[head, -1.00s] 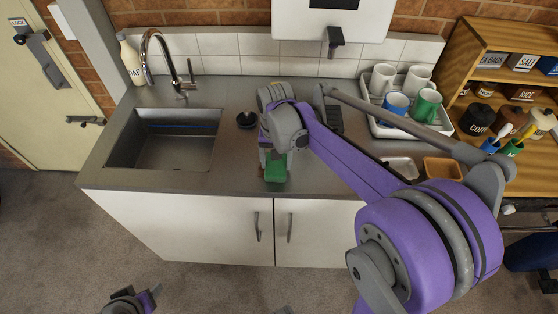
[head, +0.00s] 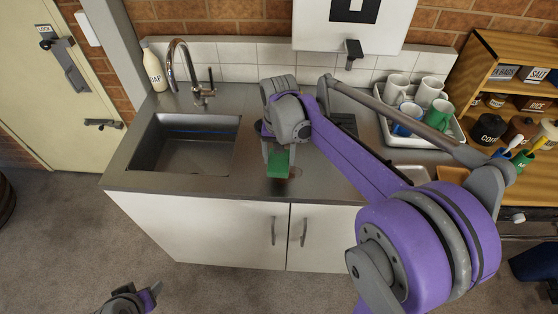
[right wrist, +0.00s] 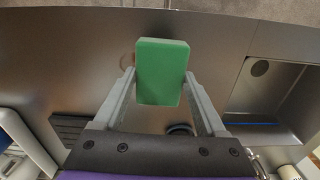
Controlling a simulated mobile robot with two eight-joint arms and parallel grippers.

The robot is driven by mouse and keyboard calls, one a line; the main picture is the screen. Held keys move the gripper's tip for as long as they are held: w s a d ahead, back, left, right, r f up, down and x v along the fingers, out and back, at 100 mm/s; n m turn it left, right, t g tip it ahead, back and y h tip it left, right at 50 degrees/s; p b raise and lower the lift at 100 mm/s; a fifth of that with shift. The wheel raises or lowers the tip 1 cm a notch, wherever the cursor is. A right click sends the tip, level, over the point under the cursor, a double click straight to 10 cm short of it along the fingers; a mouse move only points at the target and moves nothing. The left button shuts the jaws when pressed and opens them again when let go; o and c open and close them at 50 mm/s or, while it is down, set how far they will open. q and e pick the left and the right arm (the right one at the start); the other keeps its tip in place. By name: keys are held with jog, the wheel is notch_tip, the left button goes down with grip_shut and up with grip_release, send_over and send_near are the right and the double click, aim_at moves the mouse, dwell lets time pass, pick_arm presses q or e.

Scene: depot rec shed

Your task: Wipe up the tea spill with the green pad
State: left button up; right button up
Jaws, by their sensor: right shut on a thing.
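The green pad (head: 278,165) is a small block held by my right gripper (head: 277,153) over the counter, right of the sink and near the front edge. In the right wrist view the pad (right wrist: 162,72) sits between the two fingers, which press its sides. I cannot tell whether it touches the counter. A faint brownish mark, probably the tea spill (right wrist: 127,62), shows just left of the pad in the right wrist view; part of it may be hidden. My left gripper (head: 140,300) is low at the bottom left, over the floor, apart from everything; its fingers are unclear.
The sink (head: 190,145) with its tap (head: 178,65) lies left of the pad. A white rack (head: 459,137) with several mugs stands at the back right, beside a wooden shelf (head: 480,55). The counter (head: 235,185) between sink and pad is clear.

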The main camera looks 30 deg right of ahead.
notch_tip(320, 180, up, 2)
jog(key=shift+w+a+p, duration=0.1)
jog(key=shift+p, duration=0.3)
jog(key=shift+r+p, duration=0.35)
jog(key=shift+r, duration=0.45)
pick_arm(q)
jog(key=shift+w+a+r, duration=0.15)
jog(key=shift+r, duration=0.5)
jog(key=shift+w+a+r, duration=0.1)
jog(key=shift+r, duration=0.5)
